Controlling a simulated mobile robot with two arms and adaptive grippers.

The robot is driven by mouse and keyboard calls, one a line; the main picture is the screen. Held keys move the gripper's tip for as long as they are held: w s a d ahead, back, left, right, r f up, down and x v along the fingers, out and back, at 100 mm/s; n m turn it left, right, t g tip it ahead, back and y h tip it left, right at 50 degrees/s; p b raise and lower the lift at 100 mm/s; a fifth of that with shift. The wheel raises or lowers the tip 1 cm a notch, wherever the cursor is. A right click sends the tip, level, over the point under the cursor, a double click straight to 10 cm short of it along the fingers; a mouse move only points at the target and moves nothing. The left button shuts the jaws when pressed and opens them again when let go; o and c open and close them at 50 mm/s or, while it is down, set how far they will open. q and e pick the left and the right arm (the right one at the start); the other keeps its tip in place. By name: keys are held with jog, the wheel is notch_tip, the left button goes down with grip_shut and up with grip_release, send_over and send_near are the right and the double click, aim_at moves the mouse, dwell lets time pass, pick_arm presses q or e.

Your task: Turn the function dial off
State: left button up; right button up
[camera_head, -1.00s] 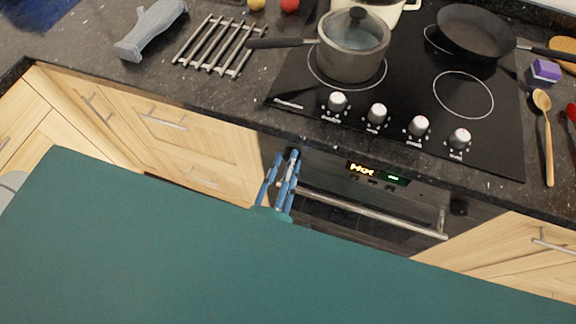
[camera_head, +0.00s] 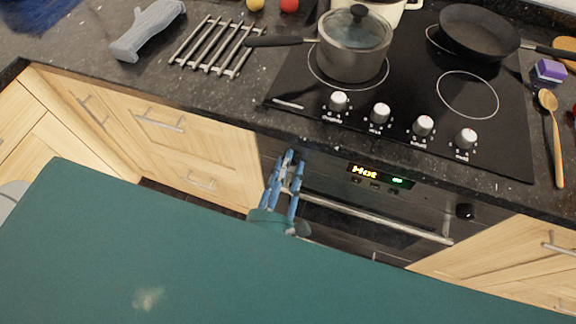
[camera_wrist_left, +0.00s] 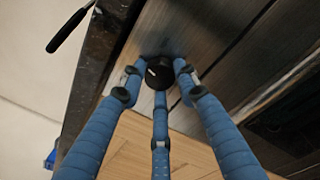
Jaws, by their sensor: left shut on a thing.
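The function dial (camera_wrist_left: 160,72) is a round black knob with a small white mark on the oven's front panel, seen in the left wrist view. In the head view it is hidden behind my fingers, at the panel's left end. My left gripper (camera_head: 291,157) has blue fingers and reaches up to the panel from below. In the left wrist view the left gripper (camera_wrist_left: 160,82) has its three fingers around the dial, shut on it. The oven display (camera_head: 378,176) reads "Hot" with a green sign beside it. My right gripper is not in view.
A second black knob (camera_head: 465,211) sits at the panel's right end. The oven handle (camera_head: 375,219) runs below the display. Above, the black cooktop carries several white knobs, a lidded pot (camera_head: 354,48) and a frying pan (camera_head: 478,30). Wooden drawers (camera_head: 160,125) flank the oven.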

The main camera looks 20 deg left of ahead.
pick_arm(q)
jog(key=shift+a+f, duration=0.1)
jog(key=o, duration=1.2)
jog(key=shift+c, duration=0.2)
jog(key=s, duration=1.2)
jog(key=shift+f, duration=0.1)
